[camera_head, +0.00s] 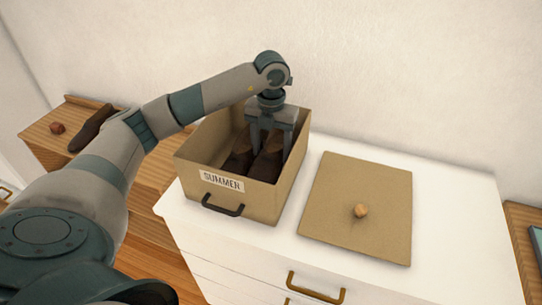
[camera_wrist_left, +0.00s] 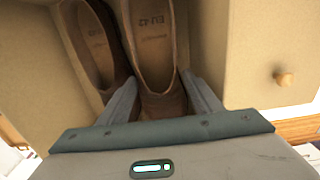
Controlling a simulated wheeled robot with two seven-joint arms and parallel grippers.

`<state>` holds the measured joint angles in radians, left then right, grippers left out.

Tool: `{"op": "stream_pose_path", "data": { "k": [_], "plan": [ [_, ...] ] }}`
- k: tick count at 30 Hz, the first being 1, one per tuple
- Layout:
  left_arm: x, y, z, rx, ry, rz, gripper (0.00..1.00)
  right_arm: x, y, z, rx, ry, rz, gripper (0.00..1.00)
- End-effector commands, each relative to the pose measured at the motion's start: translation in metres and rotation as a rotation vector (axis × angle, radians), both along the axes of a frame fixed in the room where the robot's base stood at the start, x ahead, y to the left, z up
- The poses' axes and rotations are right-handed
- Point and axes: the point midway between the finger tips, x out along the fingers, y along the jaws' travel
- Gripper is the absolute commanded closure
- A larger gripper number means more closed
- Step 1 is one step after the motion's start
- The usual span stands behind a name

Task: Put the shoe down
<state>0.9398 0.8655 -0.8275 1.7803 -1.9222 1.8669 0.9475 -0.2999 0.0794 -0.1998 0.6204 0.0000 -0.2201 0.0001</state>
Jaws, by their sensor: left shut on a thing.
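My left gripper (camera_head: 270,134) reaches down into an open tan box (camera_head: 262,202) with a "SUMMER" label (camera_head: 222,181) on its front. It is shut on a brown shoe (camera_head: 268,161). In the left wrist view, the fingers (camera_wrist_left: 163,98) sit on either side of this shoe (camera_wrist_left: 155,50), near its toe. A second brown shoe (camera_head: 239,156) lies beside it on the left inside the box, and it also shows in the left wrist view (camera_wrist_left: 93,45). Whether the held shoe touches the box floor cannot be told. My right gripper is not in view.
The box stands on a white dresser (camera_head: 288,246). A flat tan lid (camera_head: 340,190) with a round wooden knob (camera_head: 361,211) lies to its right.

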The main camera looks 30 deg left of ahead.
Motion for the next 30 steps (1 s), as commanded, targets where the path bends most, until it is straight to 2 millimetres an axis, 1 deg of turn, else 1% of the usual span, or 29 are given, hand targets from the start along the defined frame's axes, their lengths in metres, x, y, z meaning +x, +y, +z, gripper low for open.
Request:
{"op": "stream_pose_path", "data": {
  "k": [9,11,18,20,30],
  "plan": [
    [0.000,0.000,-0.001,-0.001,0.000,0.000,0.74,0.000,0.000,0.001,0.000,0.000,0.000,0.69],
    [0.000,0.000,-0.005,-0.001,0.001,0.000,0.74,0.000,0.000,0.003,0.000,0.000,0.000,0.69],
    [0.000,0.000,-0.031,0.000,0.001,0.001,0.74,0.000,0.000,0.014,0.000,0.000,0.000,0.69],
    [0.000,0.000,-0.035,-0.001,0.000,0.001,0.74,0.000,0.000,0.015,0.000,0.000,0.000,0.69],
    [0.000,0.000,-0.039,-0.001,-0.002,0.000,0.74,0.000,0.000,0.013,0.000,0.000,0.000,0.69]
  ]
}}
